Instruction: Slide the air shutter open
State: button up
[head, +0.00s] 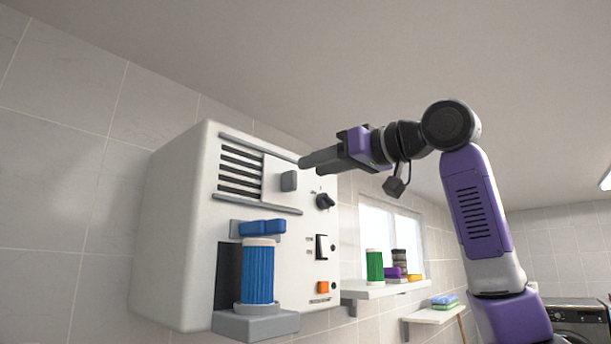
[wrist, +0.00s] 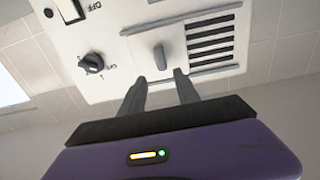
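The air shutter is a pale plate (head: 275,198) between two grey rails on the front of a white wall unit. Its grey handle (head: 289,181) sticks out, and dark vent slots (head: 240,172) show to its left. In the wrist view the handle (wrist: 159,57) stands upright, with the slots (wrist: 210,40) to its right. My gripper (head: 309,168) is just right of the handle in the head view, apart from it. In the wrist view my gripper (wrist: 159,77) is open and empty, its fingertips pointing at the handle, which appears between and beyond them.
Below the shutter are a black knob (head: 325,201), a rocker switch (head: 322,248), an orange button (head: 323,287) and a blue ribbed cylinder (head: 258,272) under a blue clamp (head: 258,227). A shelf (head: 385,290) with a green cylinder (head: 374,265) is to the right.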

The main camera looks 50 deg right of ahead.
jog(key=shift+s, duration=1.4)
